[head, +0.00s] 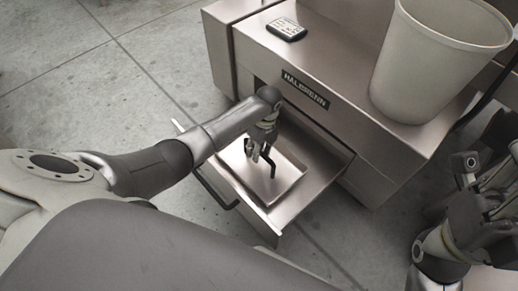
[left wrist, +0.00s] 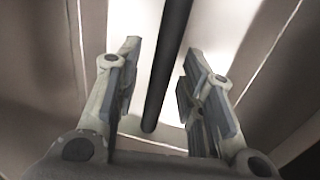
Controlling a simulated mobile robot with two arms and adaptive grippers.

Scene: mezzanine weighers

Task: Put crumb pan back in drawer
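The shallow metal crumb pan (head: 289,192) lies inside the pulled-out drawer (head: 271,220) of the metal machine; I cannot tell whether it is fully seated. My left gripper (head: 259,155) is over the pan, pointing down. In the left wrist view its two fingers (left wrist: 160,95) are apart, with a black bar (left wrist: 168,65) between them and visible gaps on both sides. The bar looks like the pan's handle; a dark bent piece (head: 270,168) also shows beside the fingers in the head view. My right gripper (head: 492,180) is at the right edge, its fingertips unclear.
The machine (head: 335,85) carries a dark nameplate (head: 305,90). A white bin (head: 437,62) and a small dark device (head: 287,29) stand on its top. The drawer's black front handle (head: 215,190) faces left. Concrete floor (head: 110,85) is clear at left.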

